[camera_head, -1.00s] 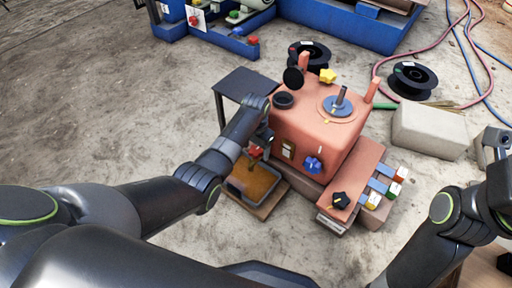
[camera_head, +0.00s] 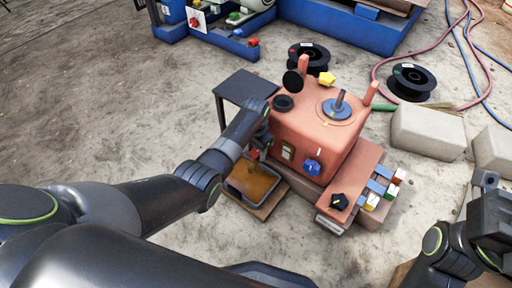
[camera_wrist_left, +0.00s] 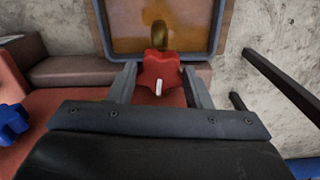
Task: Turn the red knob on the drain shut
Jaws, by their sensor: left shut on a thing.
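The red knob (camera_wrist_left: 160,72) shows in the left wrist view, a lobed knob with a white mark pointing toward the gripper. It sits between the fingers of my left gripper (camera_wrist_left: 160,84), which is shut on it. A brass drain outlet (camera_wrist_left: 160,36) shows just beyond the knob, over the tray. In the head view my left gripper (camera_head: 262,146) is at the lower left side of the salmon-coloured machine (camera_head: 315,128) and mostly hides the knob. My right gripper (camera_head: 489,200) is at the right edge, away from the machine; its fingers cannot be made out.
A tray of brown liquid (camera_head: 254,182) stands below the drain. A small dark table (camera_head: 246,84) is behind the left wrist. A blue knob (camera_head: 312,167) and a black knob (camera_head: 339,201) are on the machine. Concrete blocks (camera_head: 428,132) lie to the right.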

